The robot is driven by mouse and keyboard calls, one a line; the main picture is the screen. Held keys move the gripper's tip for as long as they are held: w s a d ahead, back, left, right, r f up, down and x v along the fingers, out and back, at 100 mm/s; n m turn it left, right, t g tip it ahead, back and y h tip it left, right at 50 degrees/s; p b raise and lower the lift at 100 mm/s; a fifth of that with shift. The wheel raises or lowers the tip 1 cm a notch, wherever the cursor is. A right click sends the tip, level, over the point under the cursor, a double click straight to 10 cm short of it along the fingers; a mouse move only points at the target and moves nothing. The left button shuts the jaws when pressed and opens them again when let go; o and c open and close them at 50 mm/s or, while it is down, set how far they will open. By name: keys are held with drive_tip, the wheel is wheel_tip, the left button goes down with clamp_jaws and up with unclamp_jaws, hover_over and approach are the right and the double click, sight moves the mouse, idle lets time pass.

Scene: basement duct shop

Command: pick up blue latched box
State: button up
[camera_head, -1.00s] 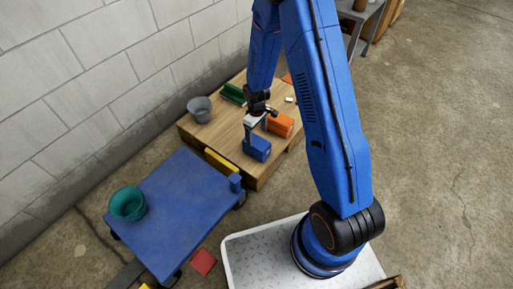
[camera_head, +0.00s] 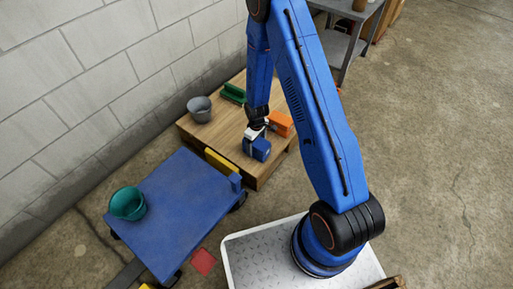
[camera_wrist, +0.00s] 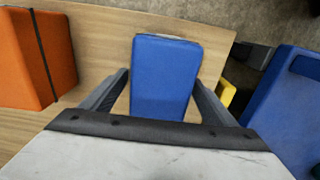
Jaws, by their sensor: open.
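The blue latched box (camera_head: 257,149) stands on the wooden platform near its front corner. In the wrist view the blue box (camera_wrist: 165,76) lies between my two fingers, with a narrow gap showing on each side. My gripper (camera_head: 256,138) is down at the box from above, open, with its fingers on either side of it. It also shows in the wrist view (camera_wrist: 163,92), its pale body filling the bottom. The latch cannot be made out.
An orange box (camera_head: 280,124) with a dark strap sits close beside the blue box on the wooden platform (camera_head: 225,130). A green piece (camera_head: 233,93) and a grey bucket (camera_head: 200,109) stand farther back. A blue cart (camera_head: 180,215) with a teal bucket (camera_head: 128,203) is at the front left.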

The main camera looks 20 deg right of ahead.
drive_tip(key=shift+f, duration=0.95)
drive_tip(key=c, duration=1.4)
drive_tip(key=shift+r, duration=0.1)
